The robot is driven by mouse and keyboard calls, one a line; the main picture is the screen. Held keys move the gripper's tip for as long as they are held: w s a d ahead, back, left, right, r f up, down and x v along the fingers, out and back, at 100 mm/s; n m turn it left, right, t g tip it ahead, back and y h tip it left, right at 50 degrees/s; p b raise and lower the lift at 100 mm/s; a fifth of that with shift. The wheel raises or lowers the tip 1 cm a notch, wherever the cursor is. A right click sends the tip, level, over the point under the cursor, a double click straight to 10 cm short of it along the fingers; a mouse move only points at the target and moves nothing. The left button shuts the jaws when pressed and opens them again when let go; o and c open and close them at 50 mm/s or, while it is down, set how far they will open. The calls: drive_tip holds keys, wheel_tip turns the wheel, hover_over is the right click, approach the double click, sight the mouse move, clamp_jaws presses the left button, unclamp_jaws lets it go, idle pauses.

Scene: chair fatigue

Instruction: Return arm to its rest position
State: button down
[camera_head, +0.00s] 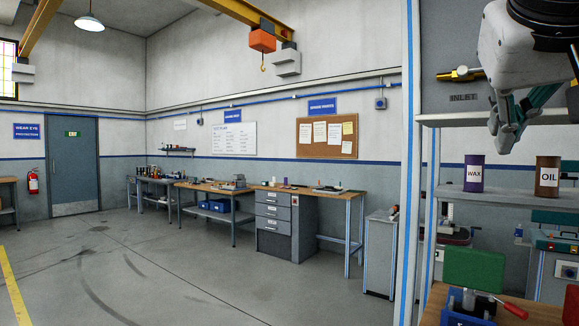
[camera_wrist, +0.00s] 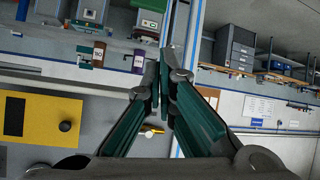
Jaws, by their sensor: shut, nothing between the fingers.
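My gripper (camera_head: 504,138) hangs at the upper right of the head view, with its dark green fingers pointing down. The brown OIL can (camera_head: 547,176) stands on the shelf to the right of the WAX can. The wrist view is turned over and also shows both cans beyond the fingers.
A grey shelf (camera_head: 515,199) holds the cans. A blue-edged post (camera_head: 411,220) stands to its left. A yellow-handled valve (camera_head: 461,74) is on the wall by my gripper. Below are a green block (camera_head: 474,270) and a red-handled screwdriver (camera_head: 511,308). The floor at left is open.

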drive_tip(key=s+a+f+n+g+y+p, duration=0.1)
drive_tip(key=s+f, duration=0.3)
drive_tip(key=f, duration=0.5)
drive_tip(key=s+a+f+n+g+y+p, duration=0.1)
drive_tip(key=s+a+f+g+y+p, duration=0.1)
drive_tip(key=f, duration=0.7)
drive_tip(key=s+a+f+n+g+y+p, duration=0.1)
drive_tip(key=s+f+g+y+p, duration=0.1)
drive_tip(key=s+f, duration=0.4)
wheel_tip(320, 180, down, 3)
drive_tip(key=shift+s+a+f+g, duration=0.2)
drive_tip(key=shift+s+g, duration=0.2)
drive_tip(key=shift+g, duration=0.2)
drive_tip(key=shift+r, duration=0.1)
